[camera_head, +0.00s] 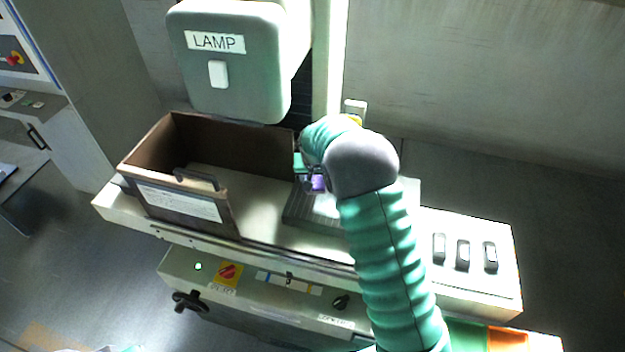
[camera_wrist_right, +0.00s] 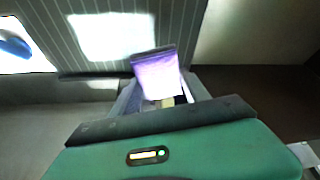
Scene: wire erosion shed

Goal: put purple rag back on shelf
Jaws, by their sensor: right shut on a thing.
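The purple rag (camera_head: 319,183) shows as a small purple patch at my right gripper (camera_head: 308,178), above the machine's bed. In the right wrist view the rag (camera_wrist_right: 157,76) is pinched between the two fingers of my right gripper (camera_wrist_right: 160,95), which is shut on it. Its lit face looks pale purple. A ribbed grey plate (camera_head: 298,211) lies below the gripper; it also shows in the wrist view (camera_wrist_right: 185,30). My right arm hides part of the plate. I cannot pick out a shelf for certain. My left gripper is not in view.
A brown-walled open box (camera_head: 225,145) with a handled front panel (camera_head: 180,203) stands left of the gripper. A lamp housing (camera_head: 235,65) hangs above it. A pale ledge with black switches (camera_head: 463,255) is at right. A control panel (camera_head: 250,280) runs along the front.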

